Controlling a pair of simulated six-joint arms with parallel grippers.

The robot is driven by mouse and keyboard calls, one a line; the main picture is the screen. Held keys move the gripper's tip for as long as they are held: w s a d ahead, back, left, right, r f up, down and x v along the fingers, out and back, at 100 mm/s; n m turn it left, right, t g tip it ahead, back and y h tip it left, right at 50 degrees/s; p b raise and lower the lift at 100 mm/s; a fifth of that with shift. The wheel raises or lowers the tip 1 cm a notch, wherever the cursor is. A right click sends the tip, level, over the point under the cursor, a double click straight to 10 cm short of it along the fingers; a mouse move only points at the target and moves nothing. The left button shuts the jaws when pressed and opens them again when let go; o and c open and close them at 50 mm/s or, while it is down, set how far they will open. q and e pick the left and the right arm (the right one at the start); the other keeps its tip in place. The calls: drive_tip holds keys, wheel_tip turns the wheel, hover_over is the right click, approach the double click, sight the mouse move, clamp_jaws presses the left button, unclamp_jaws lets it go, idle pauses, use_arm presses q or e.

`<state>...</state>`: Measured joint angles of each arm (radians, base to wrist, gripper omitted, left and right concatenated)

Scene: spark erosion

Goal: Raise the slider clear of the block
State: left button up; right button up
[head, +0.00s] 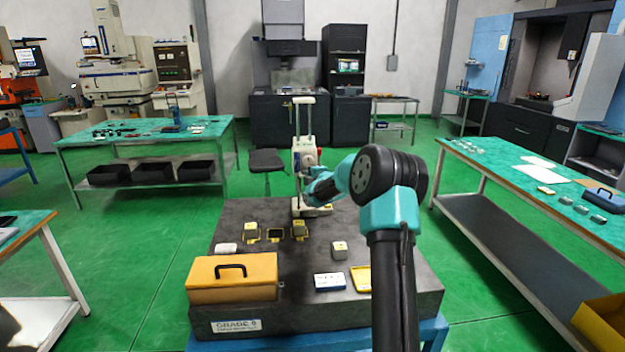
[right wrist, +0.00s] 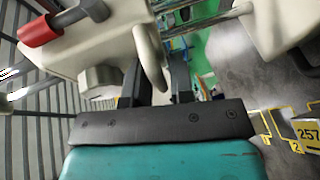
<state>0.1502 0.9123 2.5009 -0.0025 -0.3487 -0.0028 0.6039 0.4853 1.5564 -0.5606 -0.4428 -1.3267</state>
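The slider (head: 306,158) is a pale body on the upright columns of a gauge stand at the back of the dark plate (head: 230,230). My right gripper (head: 312,185) is at the slider. In the right wrist view its two dark fingers (right wrist: 157,85) stand apart on either side of a pale curved fin (right wrist: 150,55); I cannot tell whether they press on it. A grey block (head: 299,228) in a yellow frame sits on the plate in front of the stand. I cannot tell whether the slider touches any block. My left gripper is not in view.
A yellow case (head: 232,277) stands at the plate's front left. A small block (head: 340,249), a white-and-blue card (head: 329,282) and a yellow tray (head: 361,279) lie right of it. A red part (right wrist: 40,30) shows beside the fingers. The stand's base (head: 312,211) is on the plate.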

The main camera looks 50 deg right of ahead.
drive_tip(key=v, duration=1.7)
drive_tip(key=shift+s, duration=0.2)
drive_tip(key=shift+w+a, duration=0.1)
